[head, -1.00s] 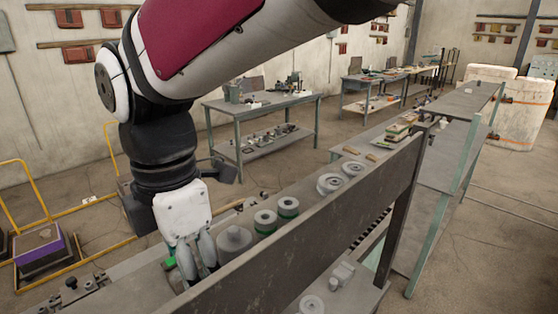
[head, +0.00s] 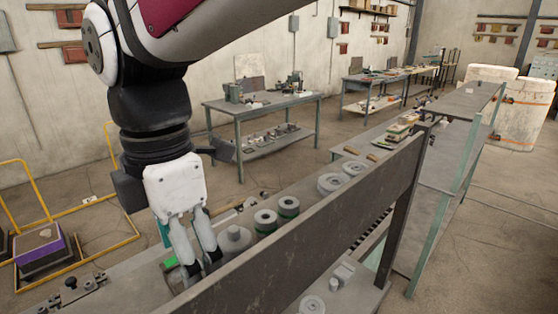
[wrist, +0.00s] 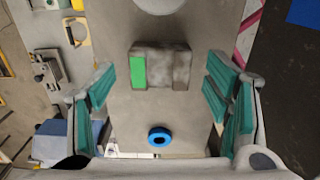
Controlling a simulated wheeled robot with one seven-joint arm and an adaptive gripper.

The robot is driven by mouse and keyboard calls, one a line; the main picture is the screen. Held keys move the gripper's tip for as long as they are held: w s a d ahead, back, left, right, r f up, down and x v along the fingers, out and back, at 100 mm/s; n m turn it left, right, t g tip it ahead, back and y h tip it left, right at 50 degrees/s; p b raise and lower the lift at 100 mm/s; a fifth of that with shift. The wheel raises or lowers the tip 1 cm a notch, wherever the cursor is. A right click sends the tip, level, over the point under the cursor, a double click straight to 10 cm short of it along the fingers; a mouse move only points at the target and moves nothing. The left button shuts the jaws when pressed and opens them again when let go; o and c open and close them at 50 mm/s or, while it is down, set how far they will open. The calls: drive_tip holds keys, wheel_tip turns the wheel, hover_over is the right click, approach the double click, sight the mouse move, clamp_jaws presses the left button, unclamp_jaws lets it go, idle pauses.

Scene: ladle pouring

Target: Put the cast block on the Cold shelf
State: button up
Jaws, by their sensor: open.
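The cast block (wrist: 178,66) is a dark grey, worn block with a bright green patch on its left part in the wrist view. It lies on the grey bench top (wrist: 125,110), ahead of and between my fingertips, with gaps on both sides. My gripper (wrist: 160,80) is open, with teal finger pads to the left and right, and holds nothing. In the head view my gripper (head: 198,268) points down over the bench and partly hides the block, whose green patch (head: 170,263) shows beside the fingers. I cannot tell which surface is the Cold shelf.
A blue ring (wrist: 159,137) lies on the bench nearer my palm. A dark upright board (head: 330,225) runs along the near side. A lower shelf below it carries small grey parts.

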wheel_tip(320, 180, up, 9)
drive_tip(key=shift+r+b, duration=0.15)
drive_tip(key=shift+b, duration=0.3)
